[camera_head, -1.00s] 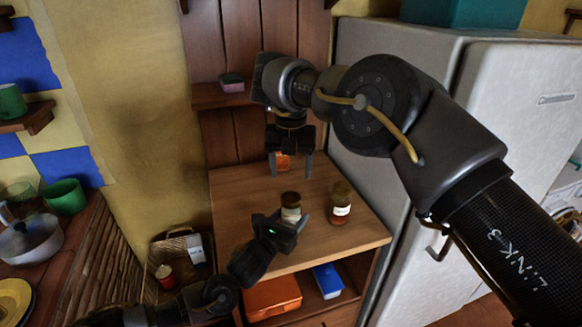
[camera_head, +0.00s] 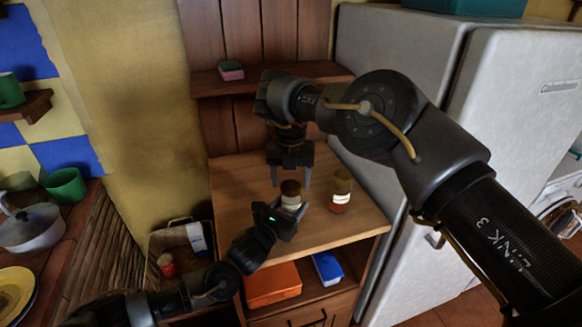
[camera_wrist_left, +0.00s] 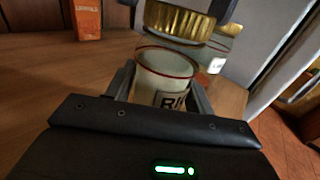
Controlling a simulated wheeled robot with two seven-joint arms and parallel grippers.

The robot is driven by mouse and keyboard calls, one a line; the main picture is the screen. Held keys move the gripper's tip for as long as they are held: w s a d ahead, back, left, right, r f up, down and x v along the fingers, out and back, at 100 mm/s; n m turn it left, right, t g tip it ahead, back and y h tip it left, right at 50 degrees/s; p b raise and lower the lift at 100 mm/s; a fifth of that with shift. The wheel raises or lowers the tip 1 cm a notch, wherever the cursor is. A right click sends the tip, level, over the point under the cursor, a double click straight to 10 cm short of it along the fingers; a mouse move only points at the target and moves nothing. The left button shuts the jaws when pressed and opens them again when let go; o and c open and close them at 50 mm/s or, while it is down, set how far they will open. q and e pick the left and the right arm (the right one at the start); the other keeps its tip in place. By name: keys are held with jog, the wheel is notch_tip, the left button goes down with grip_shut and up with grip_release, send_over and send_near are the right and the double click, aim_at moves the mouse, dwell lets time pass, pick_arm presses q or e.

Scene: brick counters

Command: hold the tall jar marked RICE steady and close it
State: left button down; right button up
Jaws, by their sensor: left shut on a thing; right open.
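The RICE jar (camera_head: 291,203) stands on the wooden counter (camera_head: 238,205); its label is partly visible in the left wrist view (camera_wrist_left: 170,99). White contents and a red ring show through its glass. A gold lid (camera_wrist_left: 180,20) is over it, dark in the head view (camera_head: 290,187); I cannot tell how firmly it is seated. My left gripper (camera_head: 282,220) is shut around the jar's lower body from the front. My right gripper (camera_head: 291,181) is open, pointing down from above, with a finger on each side of the lid.
A second jar (camera_head: 341,190) with a white label stands close on the right. An orange box (camera_wrist_left: 87,20) stands behind on the counter. Orange (camera_head: 273,284) and blue (camera_head: 327,267) containers sit on the shelf below. The fridge (camera_head: 400,90) bounds the right side.

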jog(key=shift+f, duration=0.45)
jog(key=c, duration=1)
jog(key=o, duration=1.2)
jog(key=shift+r, duration=3.8)
pick_arm(q)
jog(key=shift+c, duration=2.3)
grip_release()
